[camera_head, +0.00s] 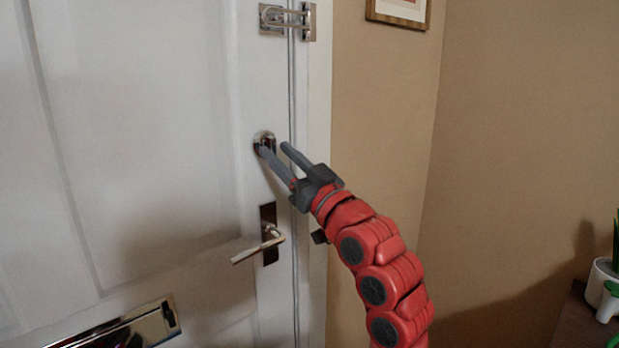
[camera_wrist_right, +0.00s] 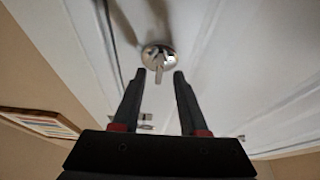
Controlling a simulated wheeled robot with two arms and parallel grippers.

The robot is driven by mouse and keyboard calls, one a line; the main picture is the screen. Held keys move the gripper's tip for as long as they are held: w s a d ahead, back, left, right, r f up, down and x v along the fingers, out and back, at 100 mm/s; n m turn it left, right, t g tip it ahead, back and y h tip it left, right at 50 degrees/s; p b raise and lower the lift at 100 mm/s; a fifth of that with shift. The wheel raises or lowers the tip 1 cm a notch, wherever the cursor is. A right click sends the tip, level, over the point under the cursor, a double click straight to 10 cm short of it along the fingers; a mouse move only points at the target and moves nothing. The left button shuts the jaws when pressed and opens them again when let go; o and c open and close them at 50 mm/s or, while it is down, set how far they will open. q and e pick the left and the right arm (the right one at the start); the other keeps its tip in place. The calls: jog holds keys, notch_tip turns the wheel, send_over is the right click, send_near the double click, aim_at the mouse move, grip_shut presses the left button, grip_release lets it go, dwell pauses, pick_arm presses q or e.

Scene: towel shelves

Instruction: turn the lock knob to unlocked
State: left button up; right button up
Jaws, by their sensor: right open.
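The lock knob (camera_head: 264,137) is a small shiny metal piece on a round plate, on the white door (camera_head: 140,110) near its right edge. It also shows in the right wrist view (camera_wrist_right: 158,58), where its thumb-turn points down toward the space between my fingertips. My right gripper (camera_head: 272,148) is open, its two dark fingers reaching to the knob from the lower right; it also shows in the wrist view (camera_wrist_right: 159,76). One finger covers part of the knob in the head view. Whether a finger touches it I cannot tell. My left gripper is not in view.
A lever handle (camera_head: 268,236) sits below the knob, and a swing-bar latch (camera_head: 287,20) above it. A metal mail slot (camera_head: 125,328) is at the lower left of the door. A framed picture (camera_head: 399,11) hangs on the wall. A white pot (camera_head: 602,284) stands at the right.

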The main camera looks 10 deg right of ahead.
jog(key=b+v, duration=0.4)
jog(key=v, duration=1.2)
jog(key=shift+s+d, duration=0.2)
